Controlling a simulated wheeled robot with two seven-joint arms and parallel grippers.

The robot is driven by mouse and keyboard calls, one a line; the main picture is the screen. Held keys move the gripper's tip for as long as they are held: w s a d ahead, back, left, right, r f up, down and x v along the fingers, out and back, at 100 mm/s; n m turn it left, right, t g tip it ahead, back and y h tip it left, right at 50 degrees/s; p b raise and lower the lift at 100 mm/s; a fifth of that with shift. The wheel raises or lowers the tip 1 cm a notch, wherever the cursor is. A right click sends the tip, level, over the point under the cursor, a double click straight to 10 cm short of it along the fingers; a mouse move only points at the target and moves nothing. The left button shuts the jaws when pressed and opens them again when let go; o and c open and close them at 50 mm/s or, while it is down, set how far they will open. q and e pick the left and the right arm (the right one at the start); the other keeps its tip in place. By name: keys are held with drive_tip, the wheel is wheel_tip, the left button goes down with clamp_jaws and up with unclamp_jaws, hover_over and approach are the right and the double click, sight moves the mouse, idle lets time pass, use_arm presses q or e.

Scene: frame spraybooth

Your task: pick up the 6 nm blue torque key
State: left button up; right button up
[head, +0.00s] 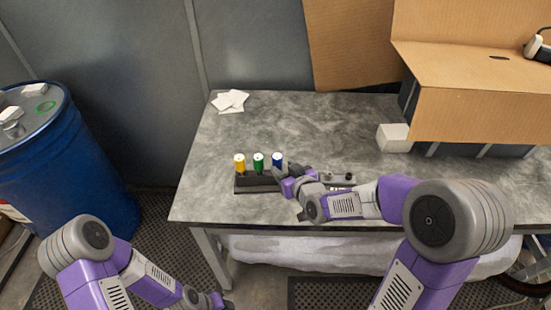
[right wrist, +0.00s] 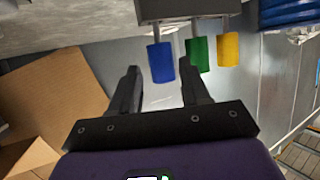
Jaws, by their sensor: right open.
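The blue torque key (head: 278,159) stands upright at the right end of a dark holder (head: 254,188) on the table. A green key (head: 258,161) and a yellow key (head: 239,162) stand to its left. My right gripper (head: 282,174) is open, close to the blue key and partly covering its lower part. In the right wrist view the blue key (right wrist: 161,62) appears between the two open fingertips (right wrist: 159,72); contact cannot be told. My left gripper (head: 218,302) is low at the bottom edge, away from the table, its jaws unclear.
The grey table (head: 330,120) is clear behind the holder. White sheets (head: 230,101) lie at the back left. A small white box (head: 393,138) and a large cardboard box (head: 470,115) are at the right. A blue drum (head: 75,170) stands left of the table.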

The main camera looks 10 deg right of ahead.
sight(279, 165)
drive_tip(key=shift+b+x, duration=0.3)
drive_tip(key=shift+x, duration=2.4)
drive_tip(key=c, duration=0.8)
